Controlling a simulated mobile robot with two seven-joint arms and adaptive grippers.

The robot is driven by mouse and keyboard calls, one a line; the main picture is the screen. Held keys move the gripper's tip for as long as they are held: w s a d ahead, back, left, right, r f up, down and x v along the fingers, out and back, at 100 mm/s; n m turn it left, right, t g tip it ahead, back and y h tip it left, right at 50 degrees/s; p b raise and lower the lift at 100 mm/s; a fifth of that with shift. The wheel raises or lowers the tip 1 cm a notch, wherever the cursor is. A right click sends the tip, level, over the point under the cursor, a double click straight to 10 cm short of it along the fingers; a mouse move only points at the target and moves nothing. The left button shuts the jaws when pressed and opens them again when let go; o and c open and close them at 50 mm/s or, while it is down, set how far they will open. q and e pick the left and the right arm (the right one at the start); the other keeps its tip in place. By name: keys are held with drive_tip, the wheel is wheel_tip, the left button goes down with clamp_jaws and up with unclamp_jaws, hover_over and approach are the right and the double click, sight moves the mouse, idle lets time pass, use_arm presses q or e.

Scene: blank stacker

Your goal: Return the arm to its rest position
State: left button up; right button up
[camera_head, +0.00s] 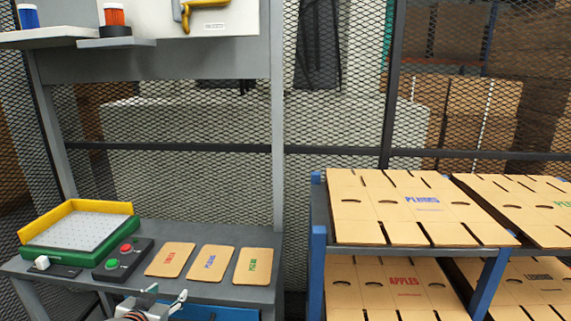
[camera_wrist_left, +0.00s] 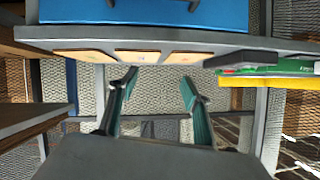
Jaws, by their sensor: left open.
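My left gripper (camera_head: 166,297) shows at the bottom edge of the head view, in front of the grey workbench (camera_head: 215,292). In the left wrist view its two fingers (camera_wrist_left: 158,80) are spread apart with nothing between them. Most of the left arm is out of the head view. My right gripper is in neither view.
On the bench are a green tray with a yellow guard (camera_head: 75,222), a button box (camera_head: 123,258) and three labelled cards (camera_head: 211,262). A blue-framed rack (camera_head: 318,235) with stacked cardboard blanks (camera_head: 415,205) stands at right. A mesh fence (camera_head: 340,110) is behind.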

use_arm(q)
drive_tip(key=s+d+f+h, duration=0.1)
drive_tip(key=s+d+f, duration=0.2)
drive_tip(key=s+f, duration=0.4)
drive_tip(key=s+d+f+m+g+h, duration=0.1)
drive_tip(key=s+d+f, duration=0.3)
drive_tip(key=s+f, duration=0.3)
drive_tip(key=s+d+f+m+g+h, duration=0.1)
drive_tip(key=s+d+f, duration=0.3)
drive_tip(key=s, duration=1.1)
wheel_tip(320, 180, down, 3)
drive_tip(key=shift+f, duration=0.1)
drive_tip(key=shift+d, duration=0.1)
